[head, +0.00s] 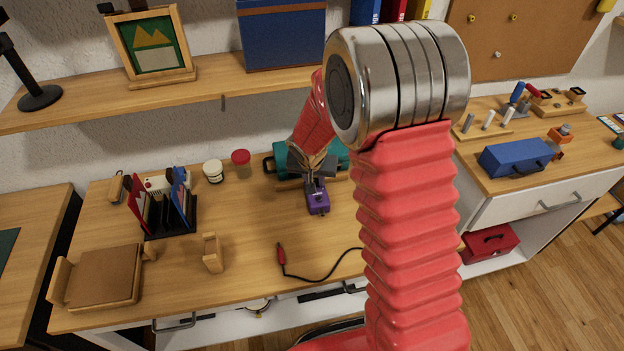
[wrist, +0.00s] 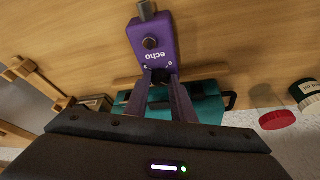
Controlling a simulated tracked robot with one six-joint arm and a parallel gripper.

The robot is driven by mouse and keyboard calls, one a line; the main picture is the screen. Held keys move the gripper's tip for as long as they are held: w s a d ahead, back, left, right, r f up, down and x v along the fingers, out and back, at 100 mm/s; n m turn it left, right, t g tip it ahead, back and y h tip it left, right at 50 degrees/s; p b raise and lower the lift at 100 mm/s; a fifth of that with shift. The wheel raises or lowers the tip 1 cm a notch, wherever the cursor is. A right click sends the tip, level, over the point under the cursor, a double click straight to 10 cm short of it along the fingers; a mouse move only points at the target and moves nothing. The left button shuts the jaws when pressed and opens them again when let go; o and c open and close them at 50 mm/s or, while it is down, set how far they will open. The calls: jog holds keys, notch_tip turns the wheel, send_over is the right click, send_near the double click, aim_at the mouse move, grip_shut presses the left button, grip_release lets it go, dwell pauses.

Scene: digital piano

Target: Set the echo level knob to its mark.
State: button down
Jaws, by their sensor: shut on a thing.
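The purple echo pedal (head: 318,203) lies on the wooden bench, near its back. It also shows in the wrist view (wrist: 151,57), with "echo" printed upside down, a round dark button (wrist: 150,43) and a grey jack (wrist: 147,8) at its top end. My gripper (wrist: 160,77) reaches the end of the pedal beside the lettering, its two fingers closed on the level knob. The fingers hide most of the knob. Its pointer and the mark cannot be made out. In the head view my gripper (head: 313,178) stands over the pedal's rear end.
A teal case (wrist: 207,101) stands just behind the pedal. A cable with a red plug (head: 281,254) lies in front of it. A red-lidded jar (head: 241,157), a white jar (head: 213,171) and a file holder (head: 168,217) are to the left.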

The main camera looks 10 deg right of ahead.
jog(key=shift+d+n+y, duration=0.15)
jog(key=shift+n+y, duration=0.3)
jog(key=shift+n, duration=0.55)
jog(key=shift+d+n+y, duration=0.1)
jog(key=shift+n+y, duration=0.35)
jog(key=shift+n, duration=0.55)
jog(key=shift+d+n+y, duration=0.1)
jog(key=shift+n+y, duration=0.35)
jog(key=shift+n, duration=0.75)
jog(key=shift+d+n+y, duration=0.1)
jog(key=shift+n+y, duration=0.35)
jog(key=shift+n, duration=0.75)
jog(key=n, duration=0.2)
jog(key=n+g+y, duration=0.1)
jog(key=n, duration=0.1)
jog(key=shift+w+d+n, duration=0.15)
jog(key=shift+d+n, duration=0.05)
jog(key=shift+n, duration=0.2)
jog(key=n+g+y, duration=0.1)
jog(key=n, duration=0.3)
jog(key=shift+w, duration=0.1)
jog(key=shift+n+g, duration=0.3)
jog(key=c, duration=1.5)
grip_release()
jog(key=shift+d, duration=0.1)
